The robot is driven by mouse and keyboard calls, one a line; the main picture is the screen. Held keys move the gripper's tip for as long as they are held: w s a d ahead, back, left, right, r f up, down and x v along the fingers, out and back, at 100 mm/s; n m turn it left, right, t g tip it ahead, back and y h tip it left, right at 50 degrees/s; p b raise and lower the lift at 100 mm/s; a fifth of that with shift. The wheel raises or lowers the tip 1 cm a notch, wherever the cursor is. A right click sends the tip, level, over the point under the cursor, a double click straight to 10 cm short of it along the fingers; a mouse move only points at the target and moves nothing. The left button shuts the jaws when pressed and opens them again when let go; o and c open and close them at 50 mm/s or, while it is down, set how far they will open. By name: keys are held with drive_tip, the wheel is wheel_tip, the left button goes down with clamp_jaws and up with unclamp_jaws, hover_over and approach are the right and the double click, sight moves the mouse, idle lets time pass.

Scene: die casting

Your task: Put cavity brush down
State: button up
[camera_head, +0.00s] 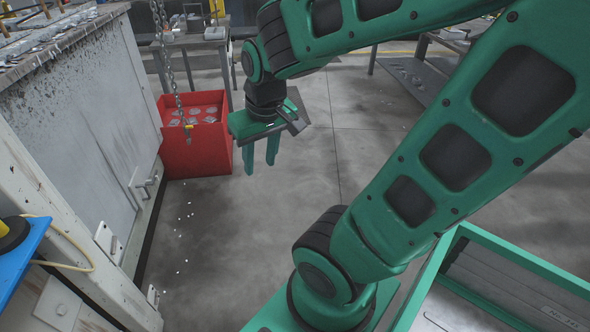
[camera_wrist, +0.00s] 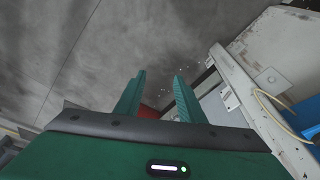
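My gripper (camera_head: 261,162) hangs in mid-air over the grey floor, in front of the red bin, with its fingers pointing down. Its two green fingers are apart with nothing between them. The wrist view also shows my gripper (camera_wrist: 160,82) open and empty, with bare floor beyond the fingertips. I cannot make out a cavity brush in either view.
A red bin (camera_head: 197,162) holding grey pieces stands beside the large grey machine (camera_head: 85,130). A chain (camera_head: 172,72) hangs above it. A blue surface (camera_head: 22,262) carries a yellow-and-black object. A green-framed container (camera_head: 520,262) is lower right.

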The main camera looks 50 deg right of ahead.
drive_tip(key=s+d+m+g, duration=0.3)
drive_tip(key=s, duration=0.8)
drive_tip(key=shift+r+m+y, duration=0.3)
drive_tip(key=shift+y, duration=0.1)
drive_tip(key=shift+d, duration=0.1)
